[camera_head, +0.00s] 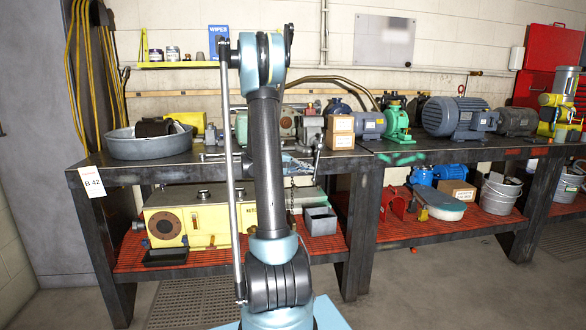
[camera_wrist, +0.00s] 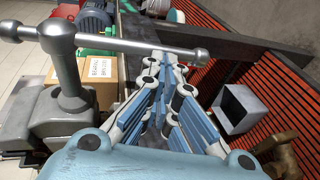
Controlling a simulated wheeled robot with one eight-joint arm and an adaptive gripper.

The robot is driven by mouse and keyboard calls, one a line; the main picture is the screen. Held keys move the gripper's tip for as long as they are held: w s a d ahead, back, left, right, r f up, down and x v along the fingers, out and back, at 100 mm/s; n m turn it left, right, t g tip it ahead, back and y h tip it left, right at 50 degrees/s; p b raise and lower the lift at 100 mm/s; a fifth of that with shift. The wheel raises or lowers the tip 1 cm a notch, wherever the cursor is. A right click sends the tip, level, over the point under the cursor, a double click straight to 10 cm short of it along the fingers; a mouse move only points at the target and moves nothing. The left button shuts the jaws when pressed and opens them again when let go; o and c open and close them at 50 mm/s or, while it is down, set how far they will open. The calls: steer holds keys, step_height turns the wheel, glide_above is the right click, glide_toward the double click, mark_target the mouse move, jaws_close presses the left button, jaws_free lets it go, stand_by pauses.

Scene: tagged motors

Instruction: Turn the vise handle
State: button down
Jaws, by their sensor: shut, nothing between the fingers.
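The grey vise (camera_wrist: 80,120) fills the left of the wrist view; its rounded screw head (camera_wrist: 58,35) stands up from the body. The vise handle (camera_wrist: 120,45) is a grey bar through that head, with a ball at each end. It lies across the top of the wrist view. My gripper (camera_wrist: 165,60) is shut and empty, its fingertips close to the handle, right of the screw head. I cannot tell whether they touch it. In the head view the vise (camera_head: 312,128) is on the bench, and my arm partly hides the area left of it.
The bench (camera_head: 425,153) holds a cardboard box (camera_head: 340,130) right of the vise and a blue motor (camera_head: 458,117) farther right. A round metal pan (camera_head: 150,147) stands at the left. On the lower shelf is a grey bin (camera_head: 320,221), also in the wrist view (camera_wrist: 240,108).

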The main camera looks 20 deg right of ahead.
steer(key=shift+s+d+f, duration=0.15)
steer(key=shift+d+f, duration=0.15)
steer(key=shift+d, duration=0.25)
steer(key=shift+d, duration=0.1)
steer(key=a, duration=1.4)
steer(key=s+a+n+t+y, duration=0.1)
steer(key=s+a+y, duration=0.2)
steer(key=s, duration=0.5)
steer(key=s+a+y, duration=0.3)
steer(key=s+y, duration=0.1)
steer(key=s, duration=0.5)
steer(key=s+a+f+y, duration=0.4)
steer(key=s+a, duration=0.3)
steer(key=s, duration=0.2)
steer(key=s+a+f+t+y, duration=0.1)
steer(key=s+a+f+y, duration=0.2)
steer(key=s+a+f, duration=0.3)
steer(key=s+a, duration=0.1)
steer(key=s, duration=0.2)
steer(key=shift+a+f+y, duration=0.15)
steer(key=shift+a+y, duration=0.25)
steer(key=shift+s, duration=0.1)
